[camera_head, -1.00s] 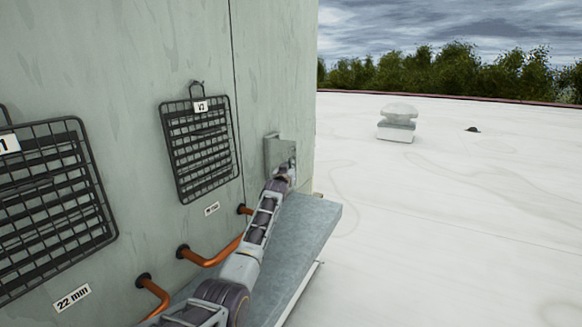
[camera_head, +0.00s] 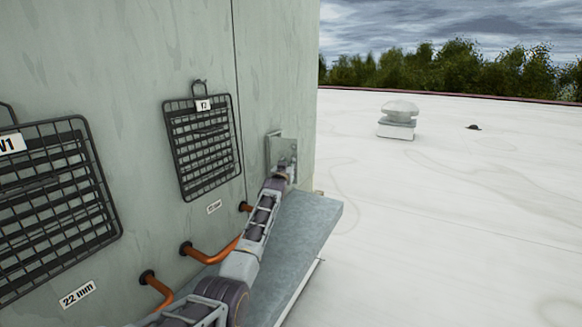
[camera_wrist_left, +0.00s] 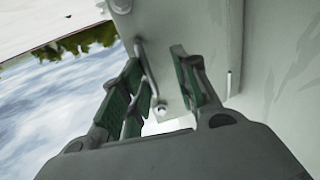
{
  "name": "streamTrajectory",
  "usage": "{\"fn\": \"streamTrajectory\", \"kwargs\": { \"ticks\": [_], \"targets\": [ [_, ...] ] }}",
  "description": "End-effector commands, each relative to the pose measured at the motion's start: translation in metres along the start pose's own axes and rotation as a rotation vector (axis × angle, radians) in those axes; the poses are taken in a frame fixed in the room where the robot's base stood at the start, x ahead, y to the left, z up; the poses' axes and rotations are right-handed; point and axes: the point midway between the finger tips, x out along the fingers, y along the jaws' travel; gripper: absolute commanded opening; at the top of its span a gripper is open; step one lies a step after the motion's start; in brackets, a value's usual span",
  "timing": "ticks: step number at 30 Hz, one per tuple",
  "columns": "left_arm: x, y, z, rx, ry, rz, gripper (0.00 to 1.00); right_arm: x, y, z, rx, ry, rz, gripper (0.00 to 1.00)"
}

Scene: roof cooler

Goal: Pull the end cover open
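The end cover (camera_head: 285,148) is a small grey metal plate at the right end of the green-grey cooler wall. It stands out at an angle from the wall in the head view. In the left wrist view a pale metal panel (camera_wrist_left: 172,35) carries a thin bent rod like a handle (camera_wrist_left: 148,72). My left gripper (camera_head: 283,174) is right at the plate's lower part. In the wrist view its green-padded fingers (camera_wrist_left: 160,88) are apart, with the rod between them, nearer the left finger. Whether they touch it I cannot tell. My right gripper is out of view.
Wire grilles (camera_head: 203,148) and copper pipes (camera_head: 210,257) are on the wall at the left. A grey metal ledge (camera_head: 302,235) runs below my left arm. The white roof (camera_head: 440,220) on the right is open, with a vent (camera_head: 397,122) farther back.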

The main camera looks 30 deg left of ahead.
Motion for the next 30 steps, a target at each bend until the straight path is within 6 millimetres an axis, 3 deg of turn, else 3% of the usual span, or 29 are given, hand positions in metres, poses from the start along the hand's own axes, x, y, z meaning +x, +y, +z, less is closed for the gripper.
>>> {"fn": "streamTrajectory", "kwargs": {
  "ticks": [1,30],
  "targets": [
    [0.001,-0.007,-0.005,-0.001,0.007,-0.008,0.29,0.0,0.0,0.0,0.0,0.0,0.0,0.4],
    [-0.009,-0.004,-0.003,0.001,0.006,-0.004,0.29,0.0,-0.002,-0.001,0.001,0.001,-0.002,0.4]
  ]
}}
